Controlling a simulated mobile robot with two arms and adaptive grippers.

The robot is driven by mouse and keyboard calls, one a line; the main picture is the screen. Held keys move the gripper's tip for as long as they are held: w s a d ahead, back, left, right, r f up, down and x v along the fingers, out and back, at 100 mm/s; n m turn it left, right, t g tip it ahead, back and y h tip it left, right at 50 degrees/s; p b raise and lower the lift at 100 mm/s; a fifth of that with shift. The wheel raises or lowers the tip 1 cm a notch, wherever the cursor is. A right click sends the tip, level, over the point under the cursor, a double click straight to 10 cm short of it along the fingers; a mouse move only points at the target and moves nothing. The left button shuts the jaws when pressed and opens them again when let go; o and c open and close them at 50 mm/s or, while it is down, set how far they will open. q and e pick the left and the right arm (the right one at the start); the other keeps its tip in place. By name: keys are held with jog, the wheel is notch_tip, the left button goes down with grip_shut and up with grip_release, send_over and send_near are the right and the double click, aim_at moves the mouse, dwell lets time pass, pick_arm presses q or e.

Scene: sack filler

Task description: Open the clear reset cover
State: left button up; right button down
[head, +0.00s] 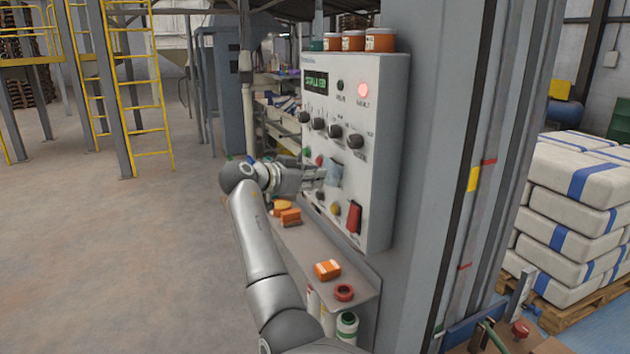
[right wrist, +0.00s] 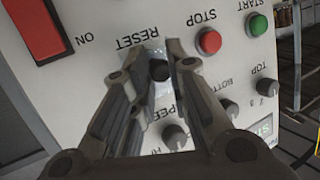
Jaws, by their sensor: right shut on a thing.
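The clear reset cover (head: 335,172) is a small bluish see-through piece on the front of the white control panel (head: 377,130), right of the red stop button (head: 319,160). My right gripper (head: 320,178) reaches it from the left and is shut on it. In the right wrist view the gripper (right wrist: 170,68) is at the cover by the upside-down RESET label, with a dark round part between the fingertips. The fingers hide much of the cover, and I cannot tell how far it is tilted. My left gripper is not in view.
Several black knobs (head: 335,132) sit above the cover, and a red rocker switch (head: 354,218) lies lower right. A shelf (head: 352,296) below holds orange boxes and a red ring. A grey post stands right of the panel; open floor (head: 110,250) lies left.

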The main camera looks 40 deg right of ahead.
notch_tip(320, 180, up, 8)
jog(key=d+m+t+y+p, duration=0.1)
jog(key=m+t+y+p, duration=0.1)
jog(key=y+p, duration=0.9)
jog(key=shift+s+f+m+p, duration=0.2)
jog(key=shift+m+p, duration=0.2)
jog(key=shift+p, duration=1.75)
jog(key=c, duration=1.4)
grip_release()
jog(key=shift+w, duration=0.1)
jog(key=shift+r, duration=0.1)
jog(key=v, duration=1.1)
jog(key=shift+r, duration=0.35)
